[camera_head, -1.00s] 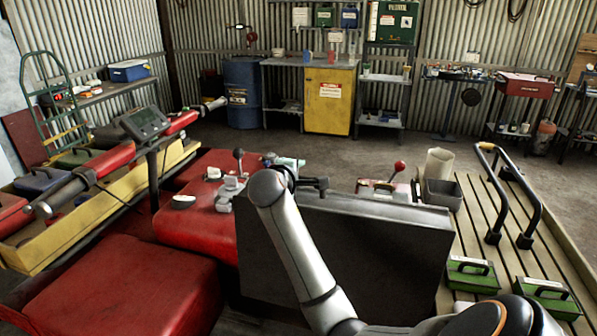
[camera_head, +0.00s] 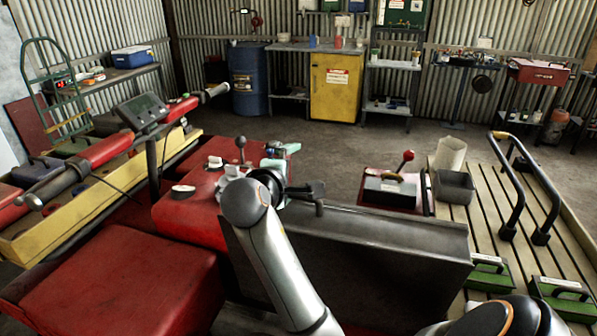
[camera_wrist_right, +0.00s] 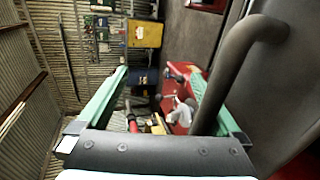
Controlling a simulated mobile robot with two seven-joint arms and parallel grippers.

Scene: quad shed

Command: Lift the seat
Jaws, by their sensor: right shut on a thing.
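The seat (camera_head: 400,235) appears as a wide dark slab in the middle of the head view, raised and tilted beside the red quad bodywork. It also fills the upper right of the wrist view (camera_wrist_right: 290,100). A dark curved handle (camera_wrist_right: 245,55) stands out from it. My right gripper (camera_head: 310,190) is at the slab's top left edge and is shut on the handle. Its green fingers show in the wrist view (camera_wrist_right: 158,100), with the handle crossing the right one. The exact contact is partly hidden. My left gripper is not in view.
A red quad body (camera_head: 195,205) with handlebars (camera_head: 145,115) is at left. Behind the seat is a red box with a lever (camera_head: 392,188). The slatted rack (camera_head: 490,205) at right carries a black rail (camera_head: 545,205), a grey bin (camera_head: 455,187) and green cases. Open floor lies beyond.

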